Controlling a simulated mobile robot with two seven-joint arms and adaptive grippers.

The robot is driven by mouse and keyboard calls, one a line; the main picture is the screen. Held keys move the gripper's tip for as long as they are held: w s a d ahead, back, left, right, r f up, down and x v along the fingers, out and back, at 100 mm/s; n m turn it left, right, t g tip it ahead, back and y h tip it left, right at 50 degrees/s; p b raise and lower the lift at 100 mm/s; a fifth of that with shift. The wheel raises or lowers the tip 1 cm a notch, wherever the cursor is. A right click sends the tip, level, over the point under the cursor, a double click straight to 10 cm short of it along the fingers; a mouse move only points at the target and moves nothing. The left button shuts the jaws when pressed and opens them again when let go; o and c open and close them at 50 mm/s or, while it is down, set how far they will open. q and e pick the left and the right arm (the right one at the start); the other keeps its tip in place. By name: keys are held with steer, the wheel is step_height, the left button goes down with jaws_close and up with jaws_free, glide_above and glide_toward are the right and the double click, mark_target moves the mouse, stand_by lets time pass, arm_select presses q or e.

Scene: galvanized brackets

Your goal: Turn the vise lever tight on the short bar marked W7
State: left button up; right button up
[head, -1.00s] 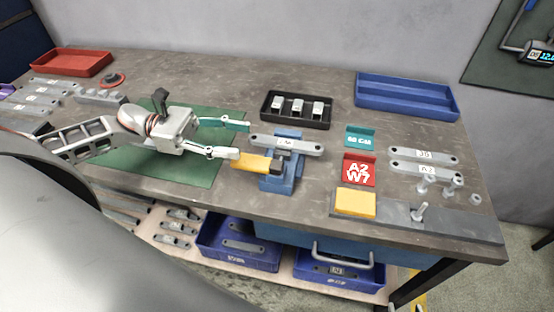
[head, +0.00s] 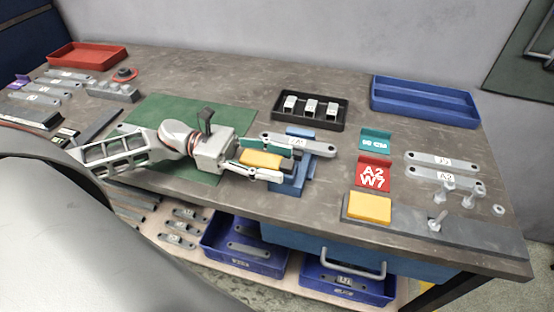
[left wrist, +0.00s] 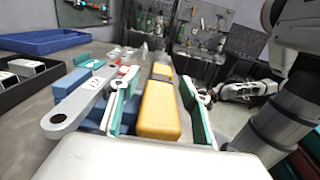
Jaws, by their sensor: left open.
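A blue vise (head: 322,147) stands on the bench with a grey flat bar (head: 322,151) across it; the bar's white label is too small to read surely. The vise's yellow lever (head: 262,159) points left toward my arm. My left gripper (head: 284,164) is open, with one finger on the far side of the lever and one on the near side. In the left wrist view the yellow lever (left wrist: 160,108) lies between the two teal-lined fingers, and the bar (left wrist: 80,105) lies left of them. Whether the fingers touch the lever is unclear. My right gripper is not in view.
Behind the vise stands a black tray (head: 336,123) with several metal pieces. A green mat (head: 180,115) lies under my arm.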

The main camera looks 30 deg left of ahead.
arm_select(q)
steer(key=shift+w+d, duration=0.1)
steer(key=shift+d, duration=0.25)
jaws_close()
